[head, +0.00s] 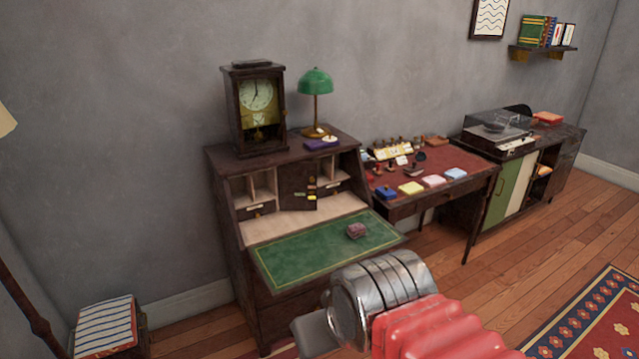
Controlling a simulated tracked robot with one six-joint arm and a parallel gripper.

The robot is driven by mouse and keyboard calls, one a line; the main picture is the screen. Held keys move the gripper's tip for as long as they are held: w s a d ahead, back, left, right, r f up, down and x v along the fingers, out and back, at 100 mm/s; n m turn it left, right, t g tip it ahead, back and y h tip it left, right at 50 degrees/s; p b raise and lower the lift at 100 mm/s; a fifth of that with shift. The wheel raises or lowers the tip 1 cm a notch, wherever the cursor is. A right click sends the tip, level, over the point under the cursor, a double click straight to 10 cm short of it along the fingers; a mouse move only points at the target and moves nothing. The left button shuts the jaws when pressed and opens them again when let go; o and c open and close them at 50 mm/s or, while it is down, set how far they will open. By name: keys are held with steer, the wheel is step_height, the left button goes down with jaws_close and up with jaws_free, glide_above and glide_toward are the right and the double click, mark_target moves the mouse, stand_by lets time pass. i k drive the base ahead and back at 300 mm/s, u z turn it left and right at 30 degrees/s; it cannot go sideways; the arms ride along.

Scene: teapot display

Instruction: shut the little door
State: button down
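The writing desk (222,190) stands against the wall with its green-topped flap (300,262) folded down. In the middle of its pigeonholes is a small dark door panel (293,184). Small coloured items (312,190) show at its right edge. I cannot tell how far this door stands open. The mantel clock (234,110) on the desk has a front with a small knob, and I cannot tell if that front is ajar. My gripper (316,334), a grey part at the end of my arm, shows low in the picture, apart from the desk's pigeonholes. Its fingertips cannot be made out.
A dark pinkish block (356,230) lies on the flap. A green lamp (316,82) and purple object (321,144) stand on top. A red-topped table (455,160) with stamps and pads, and a record-player cabinet (566,150), stand right. A striped stool (105,328) stands left.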

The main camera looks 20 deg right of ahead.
mark_target(297, 182)
steer(key=z, duration=1.7)
steer(key=i, duration=1.15)
steer(key=u, duration=1.45)
